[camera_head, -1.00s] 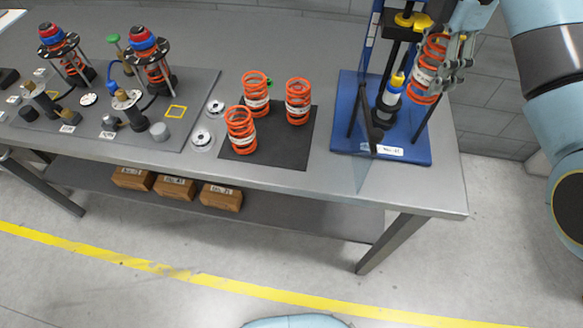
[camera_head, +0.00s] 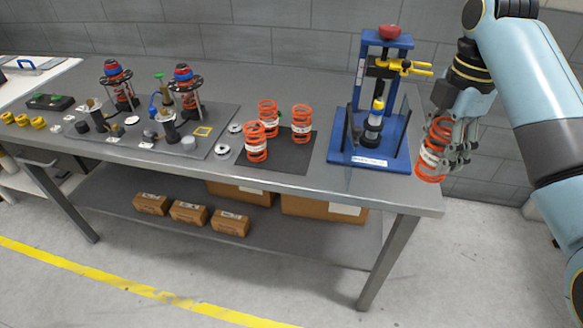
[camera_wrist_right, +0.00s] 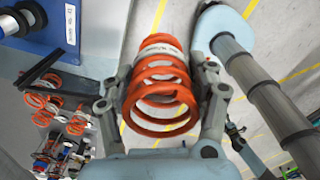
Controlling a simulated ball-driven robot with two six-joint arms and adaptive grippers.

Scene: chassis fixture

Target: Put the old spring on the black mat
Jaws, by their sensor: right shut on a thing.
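My right gripper (camera_head: 459,140) is shut on an orange coil spring (camera_head: 432,150) with a white band. It holds the spring upright in the air, just right of the blue press stand and past the table's right end. In the right wrist view the spring (camera_wrist_right: 160,88) sits between the two fingers. The black mat (camera_head: 293,155) lies on the table left of the stand. Three similar orange springs (camera_head: 256,142) (camera_head: 268,117) (camera_head: 301,124) stand on it. My left gripper is not in view.
The blue spring press (camera_head: 336,155) stands at the table's right end, with clear side guards and yellow clamp arms (camera_head: 415,68). Left of the mat are silver discs (camera_head: 222,152) and a grey fixture plate (camera_head: 225,120) with two strut assemblies. Boxes (camera_head: 189,212) lie on the lower shelf.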

